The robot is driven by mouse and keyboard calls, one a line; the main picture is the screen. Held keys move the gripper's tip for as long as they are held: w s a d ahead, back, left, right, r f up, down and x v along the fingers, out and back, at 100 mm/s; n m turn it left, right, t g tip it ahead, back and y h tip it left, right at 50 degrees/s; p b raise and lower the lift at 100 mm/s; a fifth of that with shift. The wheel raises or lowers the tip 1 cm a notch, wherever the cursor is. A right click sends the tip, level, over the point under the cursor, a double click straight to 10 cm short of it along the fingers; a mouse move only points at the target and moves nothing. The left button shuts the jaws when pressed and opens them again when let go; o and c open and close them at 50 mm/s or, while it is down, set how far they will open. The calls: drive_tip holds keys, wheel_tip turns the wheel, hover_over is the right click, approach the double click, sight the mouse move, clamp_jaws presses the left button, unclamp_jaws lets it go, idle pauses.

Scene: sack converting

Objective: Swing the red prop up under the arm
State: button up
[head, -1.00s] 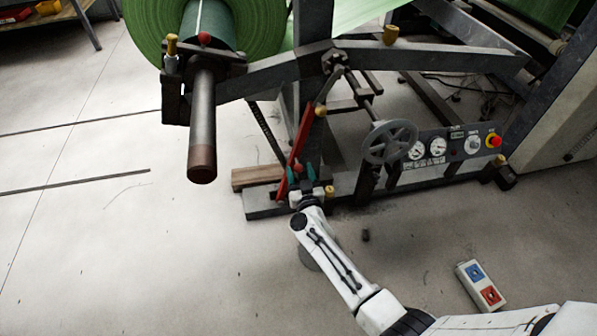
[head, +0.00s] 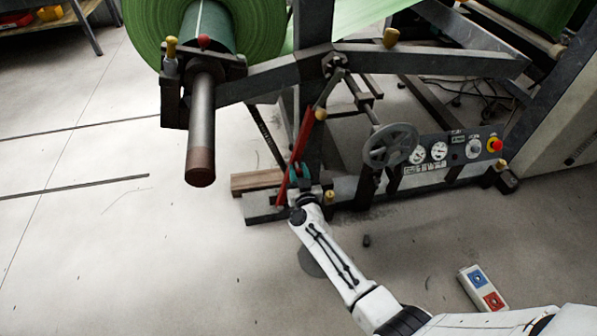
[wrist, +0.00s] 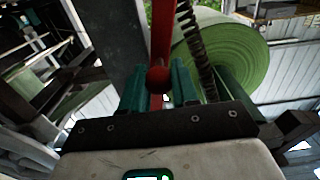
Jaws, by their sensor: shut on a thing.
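The red prop (head: 303,140) is a long red bar beside the machine's upright, tilted with its top to the right and its lower end near the base frame. My gripper (head: 298,174) is at its lower part. In the wrist view the teal fingers of my gripper (wrist: 157,88) are shut on the prop, at a red ball (wrist: 158,78) on it; the red bar (wrist: 162,35) runs up beyond. The arm (head: 265,77) of the stand is a grey beam above, carrying the shaft (head: 201,130) of the green roll (head: 265,30). The prop's top is below the beam.
A handwheel (head: 391,146) and a gauge panel (head: 455,150) stand to the right of my gripper. Wooden blocks (head: 256,181) lie to its left. A pendant box (head: 483,288) lies on the floor at lower right.

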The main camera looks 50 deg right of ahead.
clamp_jaws()
drive_tip(key=shift+r, duration=0.1)
drive_tip(key=shift+w+a+r, duration=0.1)
drive_tip(key=w+a+n+p, duration=0.3)
drive_tip(key=w+a+p, duration=0.1)
drive_tip(key=a, duration=0.2)
drive_tip(key=shift+r+n, duration=0.3)
drive_tip(key=shift+r, duration=0.05)
drive_tip(key=shift+w+a, duration=0.1)
drive_tip(key=shift+w, duration=0.05)
drive_tip(key=o, duration=0.7)
unclamp_jaws()
drive_tip(key=shift+a, duration=0.1)
drive_tip(key=shift+o, duration=0.7)
